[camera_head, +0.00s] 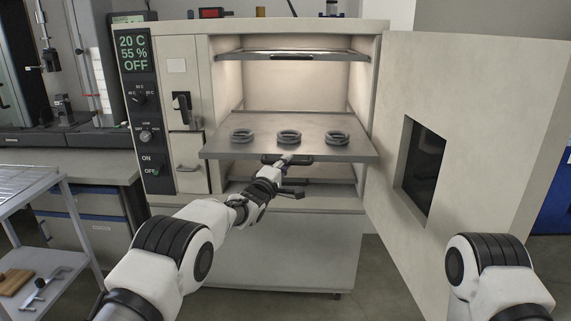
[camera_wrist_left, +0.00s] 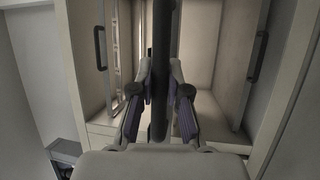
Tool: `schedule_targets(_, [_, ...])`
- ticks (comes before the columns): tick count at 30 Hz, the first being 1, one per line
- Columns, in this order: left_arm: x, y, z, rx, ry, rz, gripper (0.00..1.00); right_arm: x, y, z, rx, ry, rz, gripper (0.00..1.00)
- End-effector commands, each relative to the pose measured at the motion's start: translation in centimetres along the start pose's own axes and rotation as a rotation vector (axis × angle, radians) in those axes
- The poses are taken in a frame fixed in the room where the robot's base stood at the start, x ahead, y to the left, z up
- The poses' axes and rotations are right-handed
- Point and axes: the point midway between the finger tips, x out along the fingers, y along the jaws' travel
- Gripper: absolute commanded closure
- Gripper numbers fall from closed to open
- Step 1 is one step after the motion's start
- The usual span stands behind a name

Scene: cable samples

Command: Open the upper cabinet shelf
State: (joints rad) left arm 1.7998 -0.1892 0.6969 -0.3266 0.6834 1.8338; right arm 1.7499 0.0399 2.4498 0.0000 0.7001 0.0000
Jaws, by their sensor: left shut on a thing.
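The cabinet (camera_head: 208,32) stands ahead with its large door (camera_head: 480,110) swung wide open to the right. Its upper shelf (camera_head: 262,54) sits inside near the top, with a dark handle on its front edge. A shelf below it (camera_head: 225,152) is pulled out past the cabinet front and carries three grey cable coils (camera_head: 289,137) in a row. My left gripper (camera_head: 284,163) is at the middle of this lower shelf's front edge. In the left wrist view its fingers (camera_wrist_left: 160,100) are shut on a dark handle bar (camera_wrist_left: 160,55). My right gripper is out of view.
Another shelf (camera_head: 315,181) lies lower inside the cabinet, partly hidden by my left arm. A control panel (camera_head: 138,110) is at the cabinet's left. A trolley (camera_head: 55,235) stands at the left edge. The open door limits room on the right.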

Motion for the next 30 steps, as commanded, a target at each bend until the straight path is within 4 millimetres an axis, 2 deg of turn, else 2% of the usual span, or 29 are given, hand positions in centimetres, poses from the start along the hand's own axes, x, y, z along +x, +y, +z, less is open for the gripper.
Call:
schedule_targets(3, [0.0, 0.0, 0.0, 0.0, 0.0, 0.0, 1.0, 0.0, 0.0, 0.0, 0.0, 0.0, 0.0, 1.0])
schedule_targets(4, [0.0, 0.0, 0.0, 0.0, 0.0, 0.0, 0.78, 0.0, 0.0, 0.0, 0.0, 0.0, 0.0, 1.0])
schedule_targets(6, [0.0, 0.0, 0.0, 0.0, 0.0, 0.0, 0.59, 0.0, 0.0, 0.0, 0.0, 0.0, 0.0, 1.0])
schedule_targets(16, [-0.1, 0.0, 0.0, 0.0, 0.0, -0.001, 0.59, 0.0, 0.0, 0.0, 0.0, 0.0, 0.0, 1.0])
schedule_targets(20, [-0.8, -0.1, 0.0, 0.0, -0.001, -0.003, 0.59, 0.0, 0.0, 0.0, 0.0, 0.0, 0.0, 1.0])
schedule_targets(25, [-3.2, 0.1, -0.1, 0.001, 0.001, -0.003, 0.59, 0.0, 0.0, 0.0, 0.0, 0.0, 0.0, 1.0])
schedule_targets(30, [-6.9, 0.0, -0.1, 0.0, 0.002, -0.004, 0.59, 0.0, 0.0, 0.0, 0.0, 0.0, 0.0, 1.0])
